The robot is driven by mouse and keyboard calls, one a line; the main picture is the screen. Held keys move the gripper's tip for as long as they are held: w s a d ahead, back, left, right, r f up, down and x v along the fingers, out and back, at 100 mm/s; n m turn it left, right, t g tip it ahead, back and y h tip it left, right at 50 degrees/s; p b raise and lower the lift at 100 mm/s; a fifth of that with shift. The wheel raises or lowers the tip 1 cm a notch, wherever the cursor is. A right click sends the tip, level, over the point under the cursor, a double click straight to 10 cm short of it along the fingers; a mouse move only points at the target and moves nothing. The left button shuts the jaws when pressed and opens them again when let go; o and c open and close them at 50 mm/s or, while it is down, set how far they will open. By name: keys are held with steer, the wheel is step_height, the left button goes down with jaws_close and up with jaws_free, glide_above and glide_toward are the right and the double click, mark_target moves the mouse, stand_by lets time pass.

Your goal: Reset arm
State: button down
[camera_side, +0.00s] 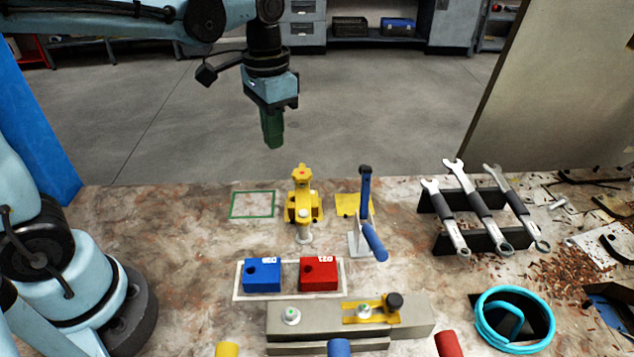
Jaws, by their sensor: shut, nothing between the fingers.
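My gripper (273,132) hangs from my arm at the upper middle of the side view, pointing down. Its green fingers are shut with nothing between them. It is well above the table (150,230) and touches nothing. Below it and a little to the right stands a yellow clamp-like fixture (302,205), upright on the table.
A blue-handled toggle clamp (366,215) stands right of the yellow fixture. A blue block (262,275) and a red block (319,274) sit in a white-outlined area. Wrenches (470,205) rest on a rack at right. A cyan ring (483,327) lies front right. A green-outlined square (253,216) is empty.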

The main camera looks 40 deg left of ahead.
steer(key=shift+r, duration=0.65)
steer(key=shift+s, duration=0.1)
steer(key=s+a+f+n+t, duration=0.2)
steer(key=s+f+n+t, duration=0.1)
steer(key=s+t, duration=0.3)
steer(key=shift+t, duration=0.6)
